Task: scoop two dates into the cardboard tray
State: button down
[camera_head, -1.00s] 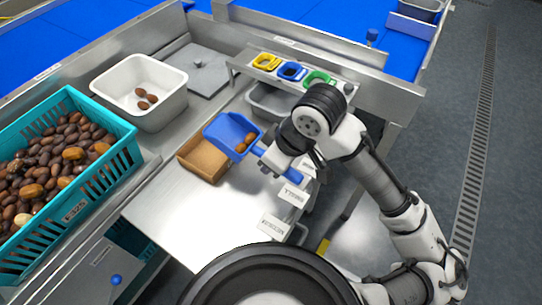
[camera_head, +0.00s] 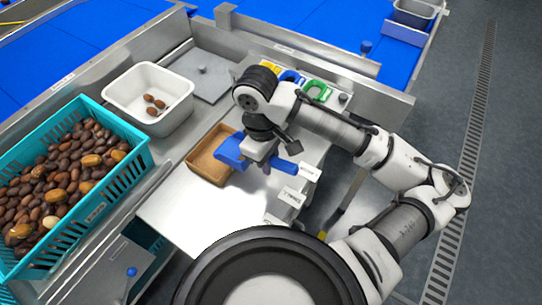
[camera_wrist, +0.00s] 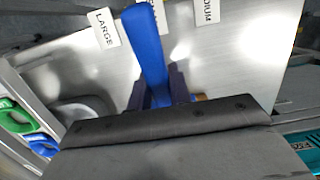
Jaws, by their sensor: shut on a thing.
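My gripper (camera_head: 262,163) is shut on the blue scoop (camera_head: 230,152), whose handle (camera_head: 285,168) sticks out to the right. In the wrist view the handle (camera_wrist: 152,45) runs up from between my gripper's fingers (camera_wrist: 158,92). The scoop's pan is over the right part of the cardboard tray (camera_head: 200,173), and seems tilted; I cannot tell whether it touches the tray. No dates show in the pan, whose inside is mostly hidden. The visible part of the tray floor looks bare. Three dates (camera_head: 153,104) lie in the white bin (camera_head: 122,105).
A teal crate (camera_head: 125,170) full of dates stands at left. Yellow, blue and green rings (camera_head: 318,92) sit on a rail behind my arm. Label cards (camera_head: 291,196) line the right edge of the steel table (camera_head: 190,215). The table's front is clear.

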jog(key=shift+w+a+r+g+h+p, duration=0.15)
jog(key=shift+r+g+h+p, duration=0.2)
jog(key=shift+r+p, duration=0.25)
jog(key=a+r+h+p, duration=0.1)
jog(key=p, duration=0.1)
jog(key=w+r+g+h+p, duration=0.1)
jog(key=p, duration=0.2)
jog(key=shift+a, duration=0.35)
jog(key=shift+w+a+g+h, duration=0.15)
jog(key=shift+g+h, duration=0.1)
jog(key=shift+h, duration=0.1)
jog(key=w+a+r+g+h, duration=0.2)
jog(key=a+r+g+h, duration=0.1)
jog(key=a+r+h, duration=0.1)
jog(key=shift+w+r, duration=0.3)
dwell(0.3)
